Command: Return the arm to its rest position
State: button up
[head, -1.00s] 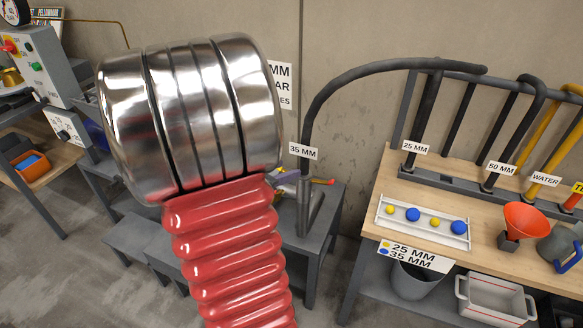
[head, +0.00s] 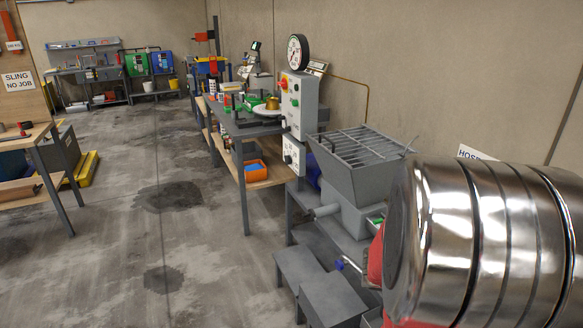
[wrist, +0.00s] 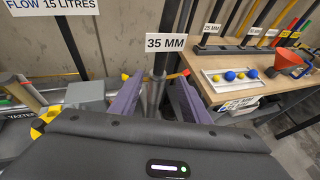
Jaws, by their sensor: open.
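My gripper (wrist: 157,100) shows in the wrist view with its two purple fingers apart and nothing held between them. A dark upright pipe (wrist: 158,62) with a "35 MM" sign (wrist: 166,42) stands beyond the gap between the fingers; I cannot tell how far off it is. In the head view my arm's shiny metal section fills the lower right, with a bit of red sleeve beside it. The gripper itself is out of that view.
A grey hopper with a grate (head: 362,160) stands beside my arm, close to a control box with a gauge (head: 299,100). A workbench (head: 243,124) runs back along the wall. The floor (head: 130,240) at left is open. A ball tray (wrist: 236,75) lies on the right bench.

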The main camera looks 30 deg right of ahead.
jog(key=s+a+f+m+y, duration=0.3)
jog(key=a+f+m+y, duration=0.1)
jog(key=a+m, duration=0.25)
jog(key=w+a+m+t+y, duration=0.25)
jog(key=w+a+m, duration=0.3)
jog(key=a, duration=0.45)
jog(key=w+a+r+t+y, duration=0.2)
jog(key=w+a+r+t, duration=0.1)
jog(key=a, duration=0.6)
jog(key=w+a+r+t+y, duration=0.2)
jog(key=w+a+r, duration=0.1)
jog(key=a, duration=0.6)
jog(key=w+a+r+m+t+y, duration=0.1)
jog(key=w+a+r+t+y, duration=0.1)
jog(key=a+r, duration=0.3)
jog(key=w+a+t, duration=0.1)
jog(key=a, duration=0.3)
jog(key=shift+w+a+r+t, duration=0.15)
jog(key=shift+w+a+t, duration=0.2)
jog(key=shift+w+a, duration=0.05)
jog(key=shift+c, duration=0.3)
